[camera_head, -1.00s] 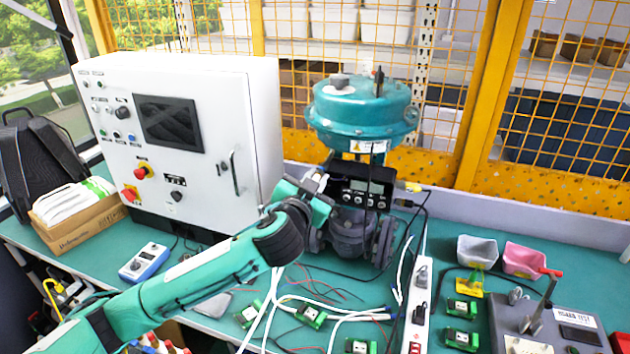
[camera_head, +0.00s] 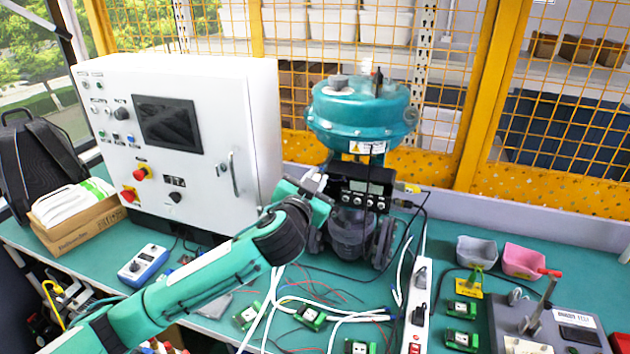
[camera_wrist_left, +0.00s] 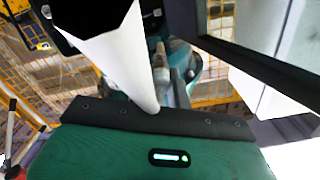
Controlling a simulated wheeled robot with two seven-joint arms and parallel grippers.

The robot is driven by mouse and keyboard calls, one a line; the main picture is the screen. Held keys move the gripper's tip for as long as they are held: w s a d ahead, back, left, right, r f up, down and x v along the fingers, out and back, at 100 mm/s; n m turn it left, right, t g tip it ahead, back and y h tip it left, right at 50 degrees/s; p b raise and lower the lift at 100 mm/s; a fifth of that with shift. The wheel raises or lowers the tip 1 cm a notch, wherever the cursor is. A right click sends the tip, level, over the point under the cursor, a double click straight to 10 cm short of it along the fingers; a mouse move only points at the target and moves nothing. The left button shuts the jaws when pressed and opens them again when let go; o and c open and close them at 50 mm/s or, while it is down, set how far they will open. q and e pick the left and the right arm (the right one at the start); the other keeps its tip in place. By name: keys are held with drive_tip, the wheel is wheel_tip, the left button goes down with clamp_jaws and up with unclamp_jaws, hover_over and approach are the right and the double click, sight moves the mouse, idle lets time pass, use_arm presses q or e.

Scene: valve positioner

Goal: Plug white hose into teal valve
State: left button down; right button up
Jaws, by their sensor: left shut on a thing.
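The teal valve (camera_head: 362,115) stands upright on the bench, with a black positioner box (camera_head: 360,190) on its front below the round teal head. My left gripper (camera_head: 316,184) is at the left side of this box, shut on the white hose. The white hose (camera_wrist_left: 128,65) shows large in the left wrist view, running up to a dark, angular part at the top. Whether its end is inside a port of the valve cannot be told. White hose lengths (camera_head: 266,305) also hang below the left arm in the head view. My right gripper is out of view.
A white control cabinet (camera_head: 245,115) stands close to the left of my left gripper. A white power strip (camera_head: 418,310), green terminal blocks (camera_head: 311,316), loose wires and a grey test unit (camera_head: 550,325) lie on the teal bench. A yellow mesh fence (camera_head: 450,185) stands behind.

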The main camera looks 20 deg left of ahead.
use_arm(q)
drive_tip(key=shift+w, duration=0.4)
drive_tip(key=c, duration=1.3)
unclamp_jaws()
drive_tip(key=shift+o, duration=0.2)
drive_tip(key=shift+s, duration=0.1)
